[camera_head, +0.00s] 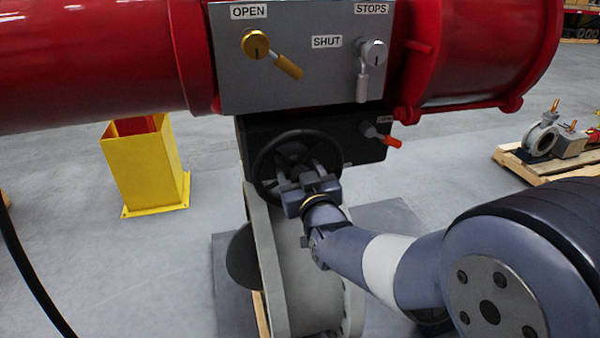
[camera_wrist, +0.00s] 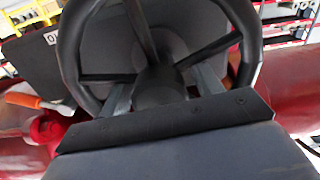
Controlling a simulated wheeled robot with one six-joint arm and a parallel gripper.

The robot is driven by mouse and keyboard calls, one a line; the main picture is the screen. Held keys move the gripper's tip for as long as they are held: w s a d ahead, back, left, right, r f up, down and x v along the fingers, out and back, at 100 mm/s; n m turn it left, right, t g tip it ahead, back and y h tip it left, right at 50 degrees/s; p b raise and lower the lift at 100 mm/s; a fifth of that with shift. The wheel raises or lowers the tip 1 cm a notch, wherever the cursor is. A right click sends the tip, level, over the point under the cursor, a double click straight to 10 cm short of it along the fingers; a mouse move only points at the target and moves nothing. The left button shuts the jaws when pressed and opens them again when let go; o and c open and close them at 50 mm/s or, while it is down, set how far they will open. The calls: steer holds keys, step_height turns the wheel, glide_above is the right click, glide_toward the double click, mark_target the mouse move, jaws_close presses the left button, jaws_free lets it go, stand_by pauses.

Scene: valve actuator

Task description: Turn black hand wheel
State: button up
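The black hand wheel (camera_head: 262,160) is mounted on the front of a black housing below the grey panel. Its rim, spokes and hub fill the upper part of the wrist view (camera_wrist: 70,45). My gripper (camera_head: 302,172) is at the wheel, in front of its lower right part in the head view. In the wrist view the two fingers of my gripper (camera_wrist: 163,88) stand apart, one on each side of the hub, inside the rim. I cannot tell whether they touch the hub or spokes. My gripper hides part of the wheel.
A grey panel (camera_head: 310,85) above the wheel carries a gold lever (camera_head: 256,44) and a silver lever (camera_head: 373,53). An orange-tipped lever (camera_head: 385,138) sits right of the wheel. Red cylinders (camera_head: 90,60) flank the panel. A yellow stand (camera_head: 146,170) is left, a pallet (camera_head: 545,165) right.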

steer(key=c, duration=1.3)
steer(key=shift+o, duration=0.2)
steer(key=b, duration=0.1)
steer(key=m+b, duration=0.1)
steer(key=b, duration=0.1)
steer(key=shift+f+m, duration=0.25)
steer(key=shift+m, duration=0.05)
steer(key=shift+r+m+b, duration=0.25)
steer(key=shift+m+b, duration=0.75)
steer(key=shift+b, duration=0.35)
steer(key=o, duration=1.4)
steer(key=shift+s, duration=0.1)
steer(key=v, duration=1)
steer(key=shift+s+d, duration=0.1)
steer(key=shift+s, duration=0.2)
